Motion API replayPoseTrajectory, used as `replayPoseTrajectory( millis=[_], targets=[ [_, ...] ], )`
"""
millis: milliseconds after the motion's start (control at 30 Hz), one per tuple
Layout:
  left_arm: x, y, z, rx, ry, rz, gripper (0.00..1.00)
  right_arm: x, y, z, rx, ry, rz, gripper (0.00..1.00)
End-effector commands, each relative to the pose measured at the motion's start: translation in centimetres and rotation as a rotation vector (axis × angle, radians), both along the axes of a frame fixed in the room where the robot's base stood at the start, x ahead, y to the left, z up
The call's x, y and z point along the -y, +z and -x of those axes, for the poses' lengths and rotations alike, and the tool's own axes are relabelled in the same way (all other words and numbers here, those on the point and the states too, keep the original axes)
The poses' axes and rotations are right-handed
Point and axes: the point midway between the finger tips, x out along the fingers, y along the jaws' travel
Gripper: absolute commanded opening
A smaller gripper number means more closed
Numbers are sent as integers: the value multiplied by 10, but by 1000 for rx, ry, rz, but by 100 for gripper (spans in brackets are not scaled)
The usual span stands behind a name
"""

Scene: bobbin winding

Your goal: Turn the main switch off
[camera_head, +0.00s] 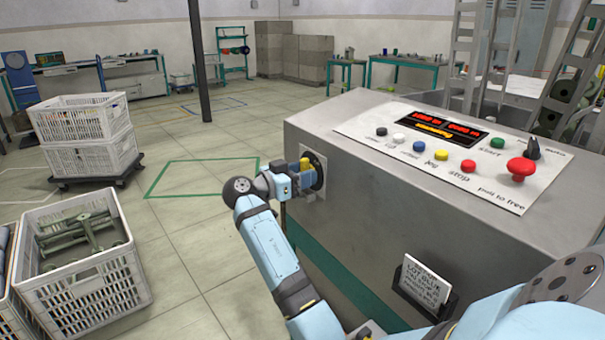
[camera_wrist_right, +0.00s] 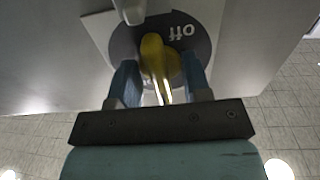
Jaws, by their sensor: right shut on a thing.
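The main switch has a yellow handle (camera_head: 306,164) on a dark round disc with a pale square plate (camera_head: 321,157). In the right wrist view the yellow handle (camera_wrist_right: 153,55) lies between the blue fingers of my right gripper (camera_wrist_right: 160,80), and the word "off" reads upside down on the dark disc (camera_wrist_right: 195,52), right of the handle. My right gripper (camera_head: 298,178) is shut on the handle. Its fingers partly hide the disc. My left gripper is not in view.
The cabinet top has a white panel (camera_head: 400,145) with coloured buttons, a red display and a red mushroom stop button (camera_head: 520,168). A card holder (camera_head: 422,285) is on its front. White crates (camera_head: 85,255) stand at left. Floor left of the cabinet is open.

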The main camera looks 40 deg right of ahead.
Motion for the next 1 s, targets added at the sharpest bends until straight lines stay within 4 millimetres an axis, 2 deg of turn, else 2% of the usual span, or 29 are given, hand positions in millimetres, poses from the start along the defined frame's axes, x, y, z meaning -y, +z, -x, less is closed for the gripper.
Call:
replayPoseTrajectory(
  millis=[700,1000],
  targets=[
    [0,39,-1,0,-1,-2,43,0,3,0,-233,0,-47,16],
    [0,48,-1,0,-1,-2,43,0,1,0,-300,0,-60,16]
  ],
)
